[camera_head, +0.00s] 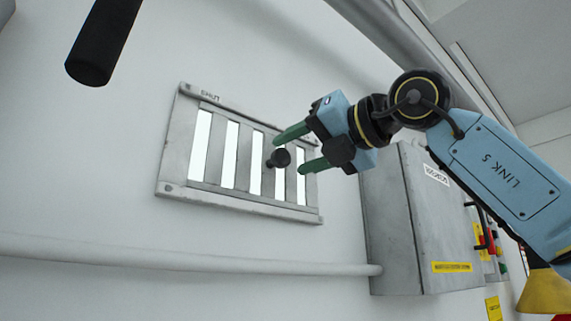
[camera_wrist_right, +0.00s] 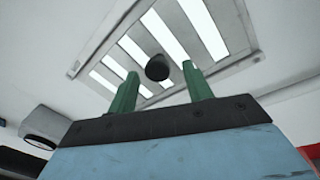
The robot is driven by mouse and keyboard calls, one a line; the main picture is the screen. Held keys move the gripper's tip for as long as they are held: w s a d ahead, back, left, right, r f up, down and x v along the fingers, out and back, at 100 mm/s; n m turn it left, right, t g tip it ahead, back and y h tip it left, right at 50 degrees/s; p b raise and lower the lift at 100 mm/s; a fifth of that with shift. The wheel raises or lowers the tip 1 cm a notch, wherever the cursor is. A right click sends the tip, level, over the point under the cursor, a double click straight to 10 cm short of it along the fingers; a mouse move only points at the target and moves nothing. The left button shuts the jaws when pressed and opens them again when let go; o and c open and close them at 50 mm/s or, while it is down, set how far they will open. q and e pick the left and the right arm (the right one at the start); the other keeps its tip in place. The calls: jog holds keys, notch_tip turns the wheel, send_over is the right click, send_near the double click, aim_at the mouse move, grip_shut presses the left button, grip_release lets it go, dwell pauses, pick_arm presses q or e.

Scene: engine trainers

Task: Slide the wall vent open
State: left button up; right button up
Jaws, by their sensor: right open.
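The wall vent (camera_head: 240,204) is a grey metal frame on the white wall, with slats and bright slots between them. A label at its upper left reads "SHUT". A dark round knob (camera_head: 280,158) sticks out from the slats, right of the vent's middle. My right gripper (camera_head: 289,150) is open, its two green fingers pointing at the knob. In the right wrist view the knob (camera_wrist_right: 157,67) shows between and beyond the fingertips (camera_wrist_right: 160,74), with no clear contact. Several bright slots of the vent (camera_wrist_right: 245,35) show there too. My left gripper does not show.
A grey electrical box (camera_head: 390,225) stands on the wall right of the vent. A pipe (camera_head: 180,258) runs along the wall below the vent. A black cylinder (camera_head: 92,60) hangs into view at upper left. The wall left of the vent is clear.

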jog(key=b+v, duration=0.2)
jog(key=v, duration=0.7)
jog(key=shift+s+d, duration=0.25)
